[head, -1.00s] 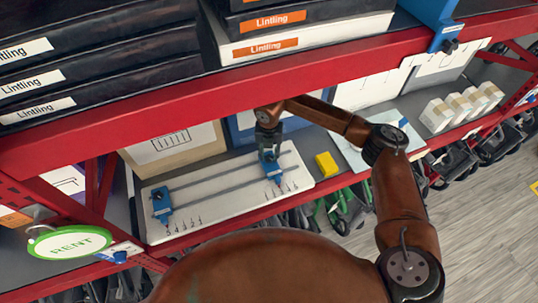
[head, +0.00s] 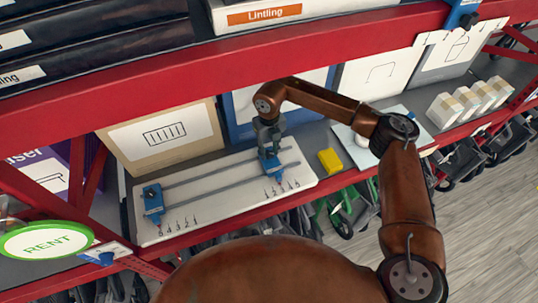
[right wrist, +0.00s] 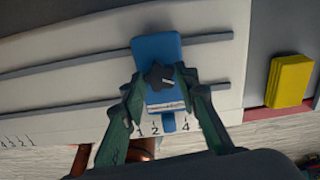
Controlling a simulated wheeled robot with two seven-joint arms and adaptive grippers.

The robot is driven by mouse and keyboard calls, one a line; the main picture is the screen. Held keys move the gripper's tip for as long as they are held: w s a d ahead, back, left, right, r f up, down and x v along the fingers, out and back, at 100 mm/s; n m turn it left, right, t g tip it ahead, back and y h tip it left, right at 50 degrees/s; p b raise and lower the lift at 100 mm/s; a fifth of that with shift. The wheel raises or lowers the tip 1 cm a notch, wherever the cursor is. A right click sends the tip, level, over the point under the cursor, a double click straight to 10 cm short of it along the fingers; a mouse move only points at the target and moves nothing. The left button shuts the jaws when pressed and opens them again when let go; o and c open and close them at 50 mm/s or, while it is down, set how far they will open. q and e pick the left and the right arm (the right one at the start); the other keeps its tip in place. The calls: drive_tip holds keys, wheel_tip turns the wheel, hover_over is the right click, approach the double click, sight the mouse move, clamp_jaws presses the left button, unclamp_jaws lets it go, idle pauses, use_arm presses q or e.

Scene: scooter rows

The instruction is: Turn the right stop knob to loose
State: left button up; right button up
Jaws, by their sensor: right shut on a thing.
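The right stop (head: 270,163) is a blue block on two grey rails over a white board (head: 225,193), at the rails' right end. In the right wrist view the right stop (right wrist: 156,52) bears a dark star-shaped knob (right wrist: 159,77) with a pale mark pointing right. A blue pointer sits at its lower edge, between the 2 and the 4. My left gripper is out of view.
A similar left stop (head: 153,203) sits at the rails' left end. A yellow block (head: 330,161) lies right of the board. A red shelf beam (head: 230,85) runs above, cardboard (head: 165,140) stands behind, and a green RENT sign (head: 46,242) is at left.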

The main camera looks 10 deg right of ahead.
drive_tip(key=n+b, duration=0.1)
drive_tip(key=n, duration=0.1)
drive_tip(key=n+b, duration=0.1)
drive_tip(key=b, duration=0.1)
drive_tip(key=shift+f+n, duration=0.2)
drive_tip(key=shift+n, duration=0.2)
drive_tip(key=n+b, duration=0.3)
drive_tip(key=n, duration=0.1)
drive_tip(key=shift+n, duration=0.3)
drive_tip(key=n+b, duration=0.2)
drive_tip(key=n, duration=0.2)
drive_tip(key=shift+r, duration=0.1)
drive_tip(key=shift+r+n+b, duration=0.1)
drive_tip(key=shift+n+b, duration=0.9)
drive_tip(key=shift+n, duration=1.1)
drive_tip(key=o, duration=1.1)
drive_tip(key=shift+o, duration=0.2)
drive_tip(key=shift+r, duration=0.1)
